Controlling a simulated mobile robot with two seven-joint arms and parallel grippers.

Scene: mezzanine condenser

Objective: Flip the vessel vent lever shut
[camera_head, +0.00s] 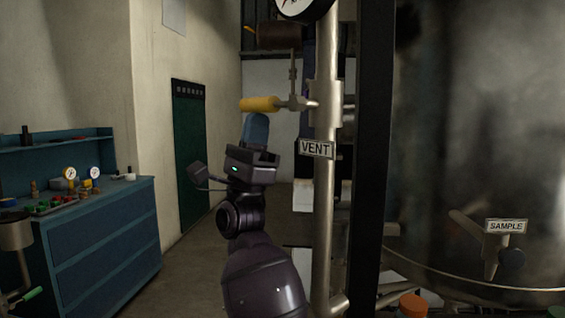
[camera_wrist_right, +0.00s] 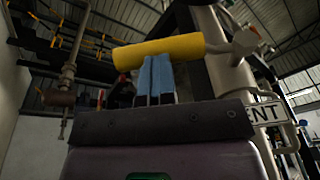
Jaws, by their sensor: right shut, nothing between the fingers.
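The vent lever (camera_head: 259,104) has a yellow grip and lies level, pointing left from its valve on the steel pipe (camera_head: 325,200). A VENT tag (camera_head: 315,149) hangs on the pipe just below it. My right gripper (camera_head: 256,122) is shut and empty, with its blue fingers pointing up right under the yellow grip. In the right wrist view the closed fingertips (camera_wrist_right: 156,62) meet the underside of the yellow grip (camera_wrist_right: 158,50); I cannot tell whether they touch. My left gripper is not in view.
A dark upright post (camera_head: 370,150) and the large vessel (camera_head: 470,140) stand to the right of the pipe. A SAMPLE tag (camera_head: 506,226) is low on the vessel. A blue workbench (camera_head: 100,235) with gauges stands at left. Open floor lies between bench and pipe.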

